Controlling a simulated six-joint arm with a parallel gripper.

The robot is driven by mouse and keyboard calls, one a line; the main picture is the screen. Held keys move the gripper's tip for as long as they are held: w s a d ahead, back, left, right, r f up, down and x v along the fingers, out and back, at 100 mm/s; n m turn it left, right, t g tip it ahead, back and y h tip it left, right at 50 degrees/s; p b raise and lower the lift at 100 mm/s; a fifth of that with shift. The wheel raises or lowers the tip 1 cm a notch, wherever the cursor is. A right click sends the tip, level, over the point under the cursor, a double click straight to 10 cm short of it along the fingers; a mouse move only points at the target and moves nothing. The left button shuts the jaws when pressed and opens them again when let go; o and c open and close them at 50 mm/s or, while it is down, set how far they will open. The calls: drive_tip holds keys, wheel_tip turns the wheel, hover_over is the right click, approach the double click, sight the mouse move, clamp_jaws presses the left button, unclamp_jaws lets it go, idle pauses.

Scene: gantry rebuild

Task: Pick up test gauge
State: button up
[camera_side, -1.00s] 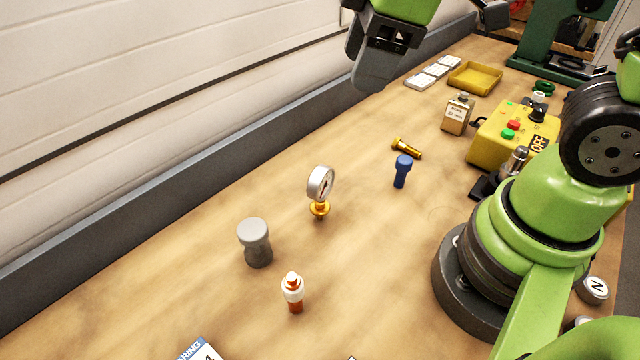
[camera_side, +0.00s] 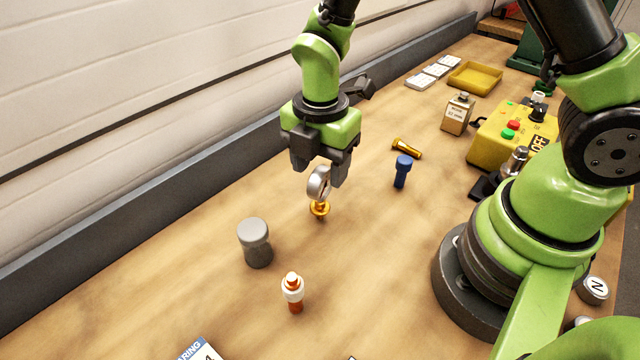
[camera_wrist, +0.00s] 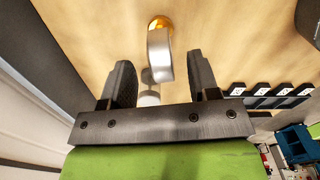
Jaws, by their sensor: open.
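The test gauge (camera_side: 319,184) stands upright on the wooden bench, with a round silver case on a brass base. My gripper (camera_side: 319,178) is open and pointed down at the gauge's head, with a finger on either side of it in the side view. In the wrist view the gauge (camera_wrist: 160,55) shows between and just beyond the two open fingers of my gripper (camera_wrist: 160,80). I cannot tell whether either finger touches it. The dial face is partly hidden in the side view.
A grey knob-shaped part (camera_side: 256,243) and an orange-white bottle (camera_side: 293,292) stand nearer the camera. A yellow control box (camera_side: 497,142) is farther right. A grey rail (camera_side: 150,218) runs along the wall.

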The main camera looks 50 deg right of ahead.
sight(320, 196)
drive_tip(key=shift+a+f, duration=0.1)
drive_tip(key=shift+f, duration=1.85)
clamp_jaws()
drive_tip(key=shift+r, duration=0.1)
